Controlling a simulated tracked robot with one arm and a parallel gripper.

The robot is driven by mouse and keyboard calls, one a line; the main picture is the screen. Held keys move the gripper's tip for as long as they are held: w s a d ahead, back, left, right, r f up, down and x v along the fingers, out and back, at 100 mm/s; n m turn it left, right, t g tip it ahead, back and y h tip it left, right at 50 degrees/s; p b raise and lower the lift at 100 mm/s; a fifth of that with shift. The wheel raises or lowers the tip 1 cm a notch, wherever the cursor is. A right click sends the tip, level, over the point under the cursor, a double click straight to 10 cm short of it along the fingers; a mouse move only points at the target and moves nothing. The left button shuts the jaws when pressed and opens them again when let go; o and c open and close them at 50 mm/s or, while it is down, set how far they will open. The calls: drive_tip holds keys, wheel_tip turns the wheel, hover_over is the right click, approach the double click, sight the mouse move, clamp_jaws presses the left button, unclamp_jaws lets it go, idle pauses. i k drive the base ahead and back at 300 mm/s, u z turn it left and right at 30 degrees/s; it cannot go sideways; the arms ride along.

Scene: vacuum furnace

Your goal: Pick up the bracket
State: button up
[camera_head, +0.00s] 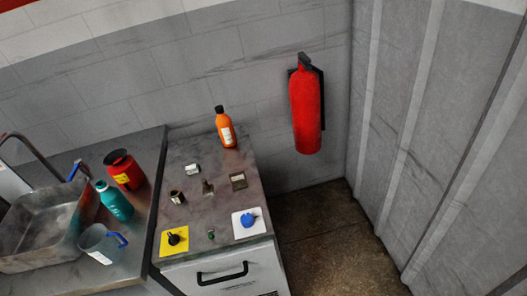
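Several small parts lie on the grey metal top of a cabinet (185,215) in the middle of the picture. A small brown, upright angular part (207,188) near the centre of this top looks most like the bracket, but it is too small to be sure. Close by are a small pale block (192,169), a small dark and pale part (177,197) and a dark square-framed piece (238,181). My gripper is not in view.
An orange bottle (225,129) stands at the back of the top. Yellow (164,248) and white (240,231) plates carry knobs at the front. A sink (35,230), red canister (125,172), teal bottle (115,201) and mug (98,244) are left. An extinguisher (306,110) hangs on the wall.

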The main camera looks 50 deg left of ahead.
sight(238, 180)
drive_tip(key=z, duration=0.05)
drive_tip(key=i, duration=1.8)
drive_tip(key=u, duration=2.9)
drive_tip(key=k, duration=0.5)
drive_tip(key=u, duration=0.25)
drive_tip(key=i, duration=0.5)
drive_tip(key=z, duration=0.1)
